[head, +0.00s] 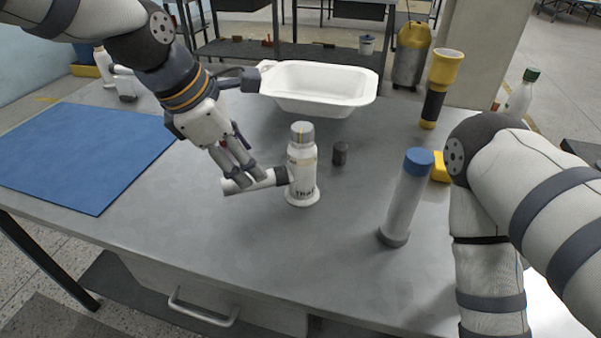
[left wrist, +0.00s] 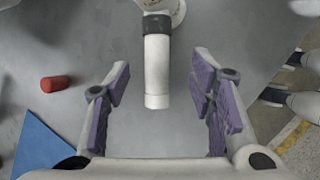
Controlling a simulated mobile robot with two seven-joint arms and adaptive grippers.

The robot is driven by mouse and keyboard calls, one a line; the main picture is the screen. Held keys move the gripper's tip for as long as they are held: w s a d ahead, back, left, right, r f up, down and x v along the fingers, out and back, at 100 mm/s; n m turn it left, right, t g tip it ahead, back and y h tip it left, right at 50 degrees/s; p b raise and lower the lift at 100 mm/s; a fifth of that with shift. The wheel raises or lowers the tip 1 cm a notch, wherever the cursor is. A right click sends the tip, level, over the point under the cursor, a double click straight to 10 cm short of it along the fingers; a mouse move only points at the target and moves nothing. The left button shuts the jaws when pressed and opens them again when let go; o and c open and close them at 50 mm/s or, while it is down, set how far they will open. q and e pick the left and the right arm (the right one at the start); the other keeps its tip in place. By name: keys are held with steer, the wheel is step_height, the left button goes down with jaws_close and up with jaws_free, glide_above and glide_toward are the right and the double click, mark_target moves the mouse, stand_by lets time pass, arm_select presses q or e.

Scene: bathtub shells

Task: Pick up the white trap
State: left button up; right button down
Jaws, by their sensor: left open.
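The white trap (head: 302,168) stands upright on the grey table, with a grey cap, a round white foot and a side pipe pointing left. My left gripper (head: 243,178) is open above the end of that side pipe. In the left wrist view the trap's pipe (left wrist: 157,72) lies between the spread purple-padded fingers (left wrist: 163,90), with a gap on both sides. My right arm comes in from the right, but its gripper does not show.
A white basin (head: 318,105) stands behind the trap. A small dark cylinder (head: 340,153) and a blue-capped tube (head: 407,198) stand to its right. A yellow-and-black tool (head: 441,80) is farther back. A blue mat (head: 85,155) lies left. A red cylinder (left wrist: 55,83) shows in the left wrist view.

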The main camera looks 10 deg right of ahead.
mark_target(262, 182)
arm_select(q)
steer(key=x, duration=0.5)
steer(key=b+x, duration=0.1)
steer(key=x, duration=0.1)
steer(key=shift+w+a+f, duration=0.15)
steer(key=shift+a+f, duration=0.05)
steer(key=shift+f, duration=0.25)
steer(key=shift+w+d+f, duration=0.15)
steer(key=shift+f, duration=0.1)
steer(key=shift+r, duration=0.1)
steer(key=shift+f, duration=0.25)
jaws_close()
